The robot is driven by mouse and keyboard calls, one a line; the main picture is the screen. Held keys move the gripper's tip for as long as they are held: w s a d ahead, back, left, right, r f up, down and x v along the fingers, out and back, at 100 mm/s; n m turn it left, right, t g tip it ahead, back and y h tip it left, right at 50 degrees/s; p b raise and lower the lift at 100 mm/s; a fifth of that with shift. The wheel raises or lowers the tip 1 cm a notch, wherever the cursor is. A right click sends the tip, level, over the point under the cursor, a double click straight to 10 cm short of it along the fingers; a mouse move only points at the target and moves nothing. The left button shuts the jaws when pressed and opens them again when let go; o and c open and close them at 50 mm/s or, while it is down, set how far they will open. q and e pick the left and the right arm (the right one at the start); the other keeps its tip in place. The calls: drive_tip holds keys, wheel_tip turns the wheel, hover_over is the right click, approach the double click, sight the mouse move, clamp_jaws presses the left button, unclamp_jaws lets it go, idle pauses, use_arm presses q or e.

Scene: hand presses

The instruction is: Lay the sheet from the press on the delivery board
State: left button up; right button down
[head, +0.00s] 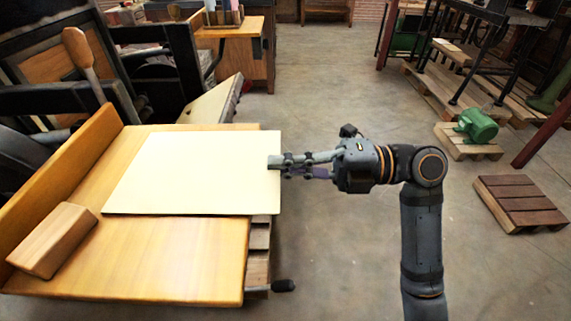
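The sheet (190,175) is a flat, cream rectangle over the wooden delivery board (150,265). Its right edge reaches a little past the board's right side. It looks level; I cannot tell whether all of it touches the board. My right gripper (274,162) comes in from the right and is at the middle of the sheet's right edge. Its fingers are close together, with the upper fingertip over the sheet and the lower one hidden beneath it. It appears shut on that edge. My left gripper is out of view.
A wooden block (52,240) lies on the board at left, beside its raised wooden side (65,165). A wooden-handled lever (80,50) and dark machinery stand behind. A handle (284,286) sticks out at the board's lower right. Pallets (520,203) and a green motor (477,126) stand at right.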

drive_tip(key=c, duration=2.1)
unclamp_jaws()
drive_tip(key=o, duration=0.7)
drive_tip(key=shift+c, duration=0.2)
drive_tip(key=shift+o, duration=0.2)
drive_tip(key=shift+f+b, duration=0.15)
drive_tip(key=shift+b, duration=0.65)
